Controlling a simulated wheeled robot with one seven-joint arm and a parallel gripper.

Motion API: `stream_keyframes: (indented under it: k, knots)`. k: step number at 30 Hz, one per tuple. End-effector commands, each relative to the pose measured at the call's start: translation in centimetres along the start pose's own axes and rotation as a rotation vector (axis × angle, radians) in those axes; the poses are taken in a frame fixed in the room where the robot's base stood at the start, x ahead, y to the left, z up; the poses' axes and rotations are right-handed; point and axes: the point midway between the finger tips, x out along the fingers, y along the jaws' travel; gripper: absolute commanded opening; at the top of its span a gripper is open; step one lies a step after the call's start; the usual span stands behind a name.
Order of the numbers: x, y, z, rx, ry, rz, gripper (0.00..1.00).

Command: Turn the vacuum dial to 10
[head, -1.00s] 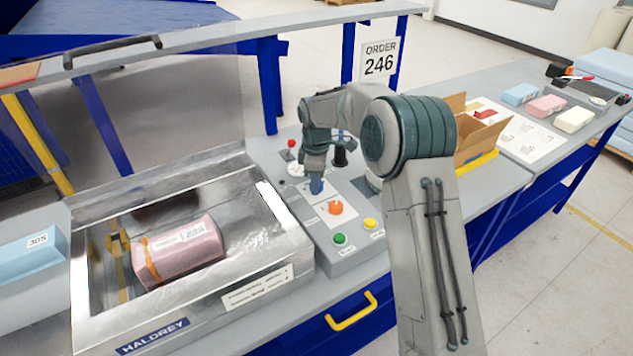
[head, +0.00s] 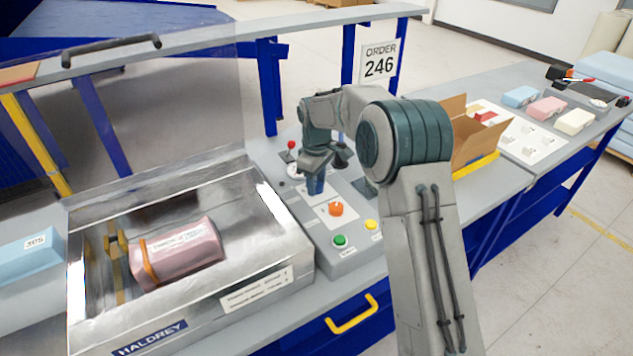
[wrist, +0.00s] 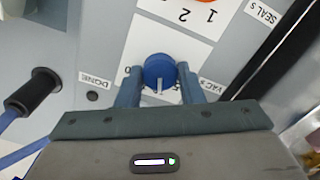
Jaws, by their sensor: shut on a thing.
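The vacuum dial (wrist: 158,70) is a round blue knob with a white pointer line, beside a label that begins "VAC". In the wrist view its pointer line faces down the picture, towards my palm. My gripper (wrist: 158,86) has one finger on each side of the dial and is shut on it. In the head view my gripper (head: 315,186) points down at the control panel (head: 352,250), and the dial cannot be told apart from the blue fingers.
An orange knob (head: 336,209), green button (head: 340,240) and yellow button (head: 371,225) sit on the panel nearer the front.

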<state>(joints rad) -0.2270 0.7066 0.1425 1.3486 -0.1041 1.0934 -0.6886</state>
Motion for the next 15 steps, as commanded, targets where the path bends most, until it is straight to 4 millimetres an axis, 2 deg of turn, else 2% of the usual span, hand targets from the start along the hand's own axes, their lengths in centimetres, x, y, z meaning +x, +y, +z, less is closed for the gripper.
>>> stream_keyframes:
  k: [6,7,9,15]
  knots:
    - [-0.03,0.03,0.02,-0.001,0.0,0.001,0.11]
    - [-0.03,0.03,0.03,-0.001,0.0,0.001,0.4]
    - [-0.03,0.03,0.02,-0.001,0.0,0.0,0.56]
    - [-0.01,0.0,0.0,-0.002,0.0,0.0,0.56]
